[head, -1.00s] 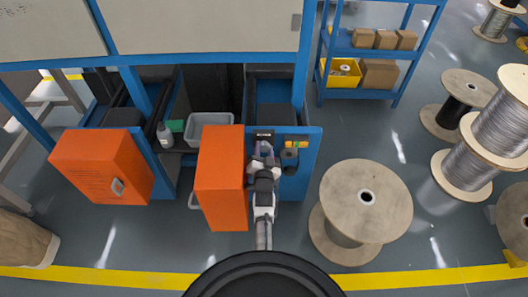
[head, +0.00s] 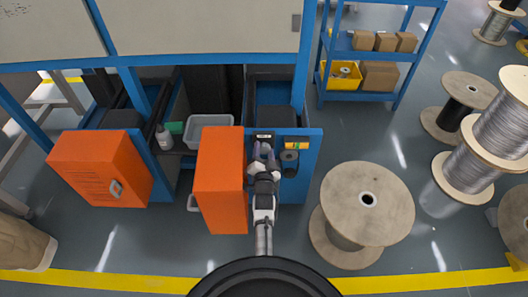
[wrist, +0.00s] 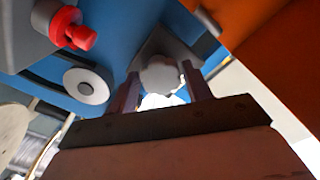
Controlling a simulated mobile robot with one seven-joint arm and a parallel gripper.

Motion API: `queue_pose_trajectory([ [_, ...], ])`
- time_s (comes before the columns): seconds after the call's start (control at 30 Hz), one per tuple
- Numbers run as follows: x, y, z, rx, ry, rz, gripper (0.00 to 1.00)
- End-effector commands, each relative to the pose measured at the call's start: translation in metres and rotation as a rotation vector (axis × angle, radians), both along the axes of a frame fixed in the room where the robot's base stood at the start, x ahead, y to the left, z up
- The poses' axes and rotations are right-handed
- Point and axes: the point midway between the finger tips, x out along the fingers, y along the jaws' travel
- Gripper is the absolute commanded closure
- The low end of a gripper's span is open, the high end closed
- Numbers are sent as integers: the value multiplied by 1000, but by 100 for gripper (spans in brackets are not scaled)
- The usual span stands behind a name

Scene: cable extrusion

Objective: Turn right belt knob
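A pale grey, lobed knob (wrist: 160,75) on a dark square plate on the blue panel shows in the wrist view, at or just beyond my fingertips. I cannot tell from its markings which belt knob it is. My gripper (wrist: 160,88) has its two fingers apart, one on each side of the knob. Light gaps show between them, and the right finger is very close to the knob; contact cannot be told.
A round grey knob (head: 289,157) sits right of my gripper, below a lit orange and green display (head: 296,146). The wrist view shows a red knob (wrist: 75,30). An open orange door (head: 221,185) stands close on the left. A wooden spool (head: 367,200) stands on the right.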

Motion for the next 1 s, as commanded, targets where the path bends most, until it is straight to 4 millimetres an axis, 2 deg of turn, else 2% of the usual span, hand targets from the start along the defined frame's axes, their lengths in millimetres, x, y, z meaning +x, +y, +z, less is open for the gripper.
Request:
queue_pose_trajectory([
  [0.07,0,0,0,0,0,0,40],
  [0.57,1,0,2,-29,-1,-1,40],
  [0.77,1,-1,4,-191,0,-1,40],
  [1.0,1,0,4,-465,-1,0,40],
])
